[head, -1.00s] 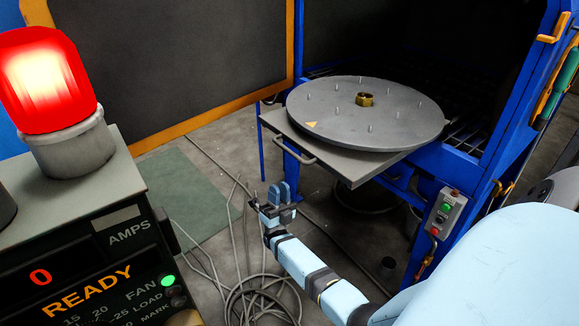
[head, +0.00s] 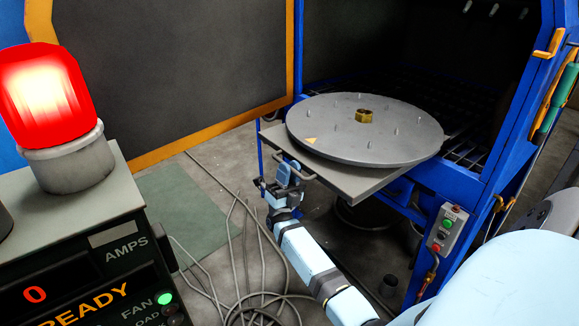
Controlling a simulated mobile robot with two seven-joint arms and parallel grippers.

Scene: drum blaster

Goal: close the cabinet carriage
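The carriage (head: 360,184) is a flat grey tray sticking out of the front of the blue cabinet (head: 458,182). A round grey turntable (head: 350,139) with upright pins and a brass hub (head: 365,116) sits on it. A bar handle (head: 309,179) is on the carriage's front edge and is partly hidden by my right gripper. My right gripper (head: 283,180) is at the handle, just in front of the carriage edge. I cannot tell whether it touches the handle or whether its fingers are open. My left gripper is not in view.
A control box with a red lamp (head: 46,100) stands at the left. The cabinet's dark door (head: 190,65) with an orange edge stands open. Loose cables (head: 240,245) lie on the floor. A push-button box (head: 445,228) is on the cabinet's right post.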

